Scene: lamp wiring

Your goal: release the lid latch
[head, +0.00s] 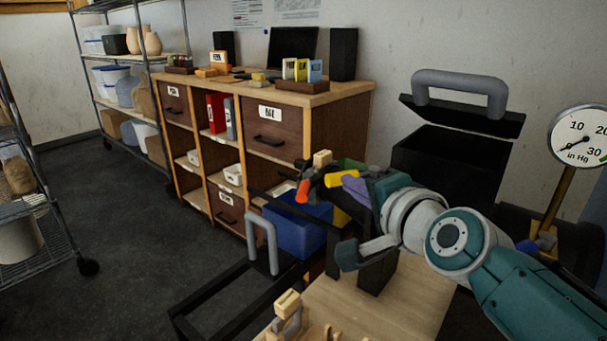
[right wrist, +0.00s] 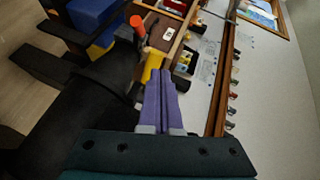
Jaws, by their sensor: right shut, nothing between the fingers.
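A black box (head: 450,165) stands at the right in the head view. Its black lid (head: 465,117), with a thick grey handle (head: 460,83), is raised and tilted above it. No latch can be clearly made out on the box. My right gripper (head: 348,183) has purple fingers and is shut and empty, left of the box and apart from it. In the right wrist view the fingers (right wrist: 161,76) lie side by side. A yellow piece (right wrist: 153,62) and an orange-red tip (right wrist: 138,24) show just beyond them. I cannot tell whether the fingers touch the yellow piece. My left gripper is not in view.
A round gauge (head: 582,137) marked "in Hg" stands at the far right. A blue bin (head: 293,228) is below my right gripper. A wooden table (head: 385,305) is in front. A wooden cabinet (head: 330,105) and wire shelves (head: 132,118) stand behind.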

